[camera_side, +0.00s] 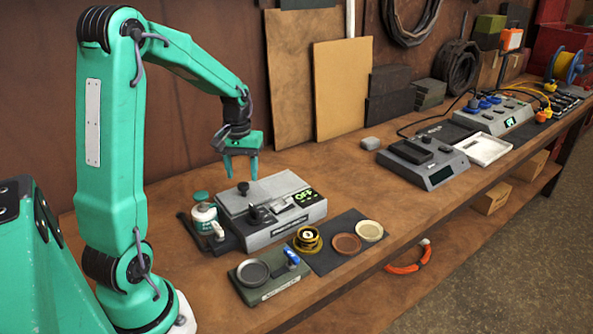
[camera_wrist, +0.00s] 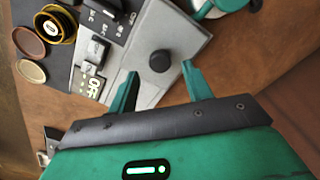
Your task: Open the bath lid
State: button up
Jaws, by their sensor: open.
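The bath is a grey box (camera_side: 290,224) on the bench with a green-lit OFF display (camera_side: 305,197). Its flat grey lid (camera_side: 278,184) lies closed on top and carries a round black knob (camera_side: 243,187). In the wrist view the knob (camera_wrist: 160,61) shows between my fingertips, with the grey lid (camera_wrist: 180,32) around it. My gripper (camera_side: 241,177) points down just above the knob. Its two green fingers (camera_wrist: 160,69) are apart with a gap on each side of the knob, and nothing is held.
A white and green jar (camera_side: 204,218) stands close left of the bath. In front are a green block with a round dish (camera_side: 253,272), a yellow-black tin (camera_side: 308,239) and two shallow lids on a dark mat (camera_side: 327,259). Boards (camera_side: 343,88) lean on the wall behind.

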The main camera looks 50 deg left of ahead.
aim_at(243, 184)
jog(key=shift+f, duration=1.6)
jog(key=shift+c, duration=0.2)
grip_shut()
